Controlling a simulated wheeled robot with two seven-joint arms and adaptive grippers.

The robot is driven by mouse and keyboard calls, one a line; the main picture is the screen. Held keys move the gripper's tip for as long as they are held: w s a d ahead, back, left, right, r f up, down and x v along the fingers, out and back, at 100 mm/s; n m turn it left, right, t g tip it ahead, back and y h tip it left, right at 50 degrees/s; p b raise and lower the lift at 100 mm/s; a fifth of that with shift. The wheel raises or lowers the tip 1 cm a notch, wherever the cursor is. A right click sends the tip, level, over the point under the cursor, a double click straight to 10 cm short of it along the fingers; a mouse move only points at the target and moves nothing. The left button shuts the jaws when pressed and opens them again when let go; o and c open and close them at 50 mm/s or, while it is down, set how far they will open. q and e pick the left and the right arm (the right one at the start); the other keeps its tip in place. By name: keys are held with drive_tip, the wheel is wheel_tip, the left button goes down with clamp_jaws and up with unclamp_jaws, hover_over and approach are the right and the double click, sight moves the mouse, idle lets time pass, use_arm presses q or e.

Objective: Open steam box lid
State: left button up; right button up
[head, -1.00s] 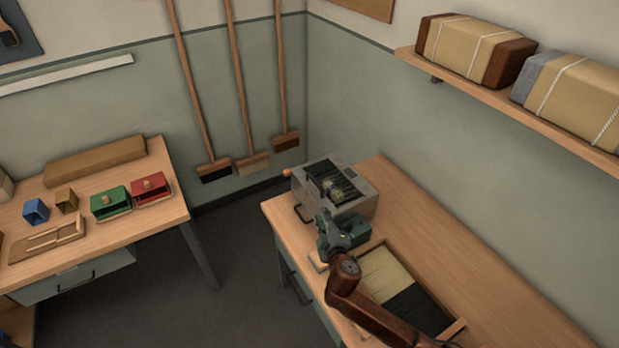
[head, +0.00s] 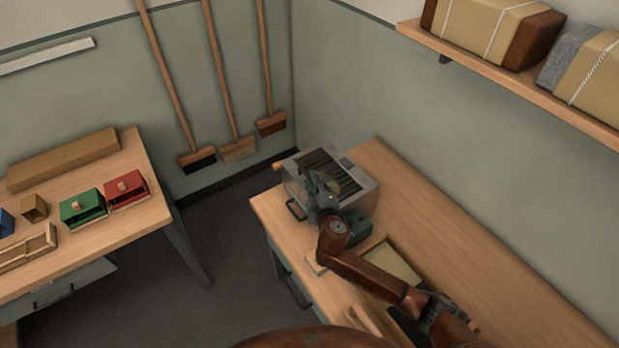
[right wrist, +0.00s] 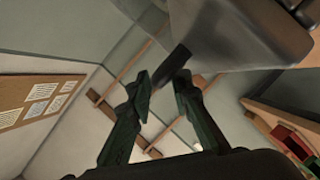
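I cannot make out the lid's edge. My right gripper (head: 313,184) is in front of the box and overlaps it in the head view. In the right wrist view my right gripper (right wrist: 163,78) has its fingers apart, with a dark bar (right wrist: 174,65) just beyond and partly between the tips. The grey box body (right wrist: 235,35) fills the top there. My left gripper is out of view.
The right part of the bench (head: 480,260) is clear. A shelf (head: 500,78) with wrapped bundles hangs above.

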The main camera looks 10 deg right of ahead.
sight(309, 175)
drive_tip(key=shift+w+a+f+b, duration=0.15)
drive_tip(key=shift+w+f+b, duration=0.25)
drive_tip(key=shift+w, duration=0.45)
drive_tip(key=shift+w+a, duration=0.1)
drive_tip(key=shift+w, duration=0.25)
drive_tip(key=shift+w+a+r, duration=0.1)
drive_tip(key=shift+w, duration=0.15)
drive_tip(key=shift+c, duration=0.3)
clamp_jaws()
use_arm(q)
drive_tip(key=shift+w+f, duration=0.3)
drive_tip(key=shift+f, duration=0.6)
